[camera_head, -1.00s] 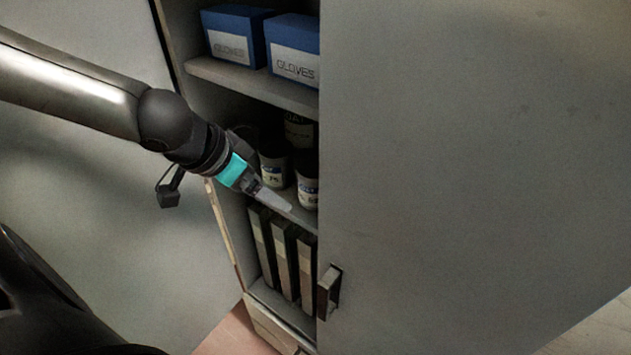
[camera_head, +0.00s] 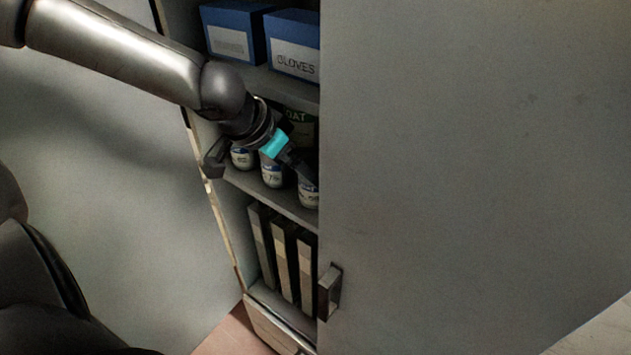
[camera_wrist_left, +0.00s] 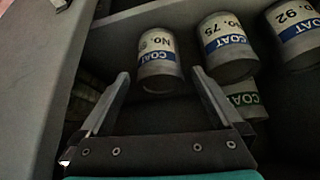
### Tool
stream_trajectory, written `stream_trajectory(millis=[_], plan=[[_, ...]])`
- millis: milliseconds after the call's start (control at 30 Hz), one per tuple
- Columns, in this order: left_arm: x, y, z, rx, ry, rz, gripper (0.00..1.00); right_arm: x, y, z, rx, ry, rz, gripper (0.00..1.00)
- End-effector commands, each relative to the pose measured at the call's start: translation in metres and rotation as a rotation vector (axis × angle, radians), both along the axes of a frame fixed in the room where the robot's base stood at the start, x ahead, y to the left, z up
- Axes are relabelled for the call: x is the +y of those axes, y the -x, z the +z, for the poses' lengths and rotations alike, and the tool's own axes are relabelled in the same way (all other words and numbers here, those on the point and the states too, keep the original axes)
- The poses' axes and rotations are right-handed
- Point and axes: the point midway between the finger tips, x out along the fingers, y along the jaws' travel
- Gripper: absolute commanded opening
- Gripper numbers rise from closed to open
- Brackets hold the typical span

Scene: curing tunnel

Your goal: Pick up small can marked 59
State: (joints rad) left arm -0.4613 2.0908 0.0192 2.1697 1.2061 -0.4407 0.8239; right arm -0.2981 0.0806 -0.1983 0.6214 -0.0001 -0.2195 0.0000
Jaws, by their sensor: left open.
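The small can in front of my left gripper (camera_head: 302,172) is a grey can with a white and blue COAT label. It stands on the middle shelf at the right in the head view (camera_head: 309,197), partly cut off by the door. In the left wrist view this can (camera_wrist_left: 158,62) lies ahead, between the two open fingers (camera_wrist_left: 158,85). Its label shows "No", but I cannot read its full number. My left gripper is open and empty. My right gripper is not in view.
Beside it stand small cans marked 75 (camera_wrist_left: 227,45) and 92 (camera_wrist_left: 293,30). A larger can with a green label (camera_head: 298,122) is behind. Glove boxes (camera_head: 293,45) are above and upright binders (camera_head: 282,262) below. The grey door (camera_head: 470,170) blocks the right side.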

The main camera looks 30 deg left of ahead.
Motion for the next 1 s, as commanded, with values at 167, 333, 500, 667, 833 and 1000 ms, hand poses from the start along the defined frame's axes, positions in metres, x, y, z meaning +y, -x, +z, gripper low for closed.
stream_trajectory(millis=[167,333,500,667,833,1000], plan=[[-0.002,-0.004,0.000,0.000,0.001,-0.002,1.00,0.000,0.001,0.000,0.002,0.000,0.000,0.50],[-0.005,-0.013,-0.010,0.003,0.000,-0.003,1.00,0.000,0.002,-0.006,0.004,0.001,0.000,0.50],[-0.008,-0.023,-0.028,0.003,0.002,-0.003,1.00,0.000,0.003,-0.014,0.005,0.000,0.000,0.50],[-0.010,-0.031,-0.039,0.001,0.001,-0.002,1.00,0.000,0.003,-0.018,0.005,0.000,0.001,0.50],[-0.011,-0.035,-0.043,0.000,0.002,-0.002,1.00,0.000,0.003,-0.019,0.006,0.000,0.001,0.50],[-0.012,-0.035,-0.042,-0.001,0.002,-0.002,1.00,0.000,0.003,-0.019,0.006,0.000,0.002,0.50]])
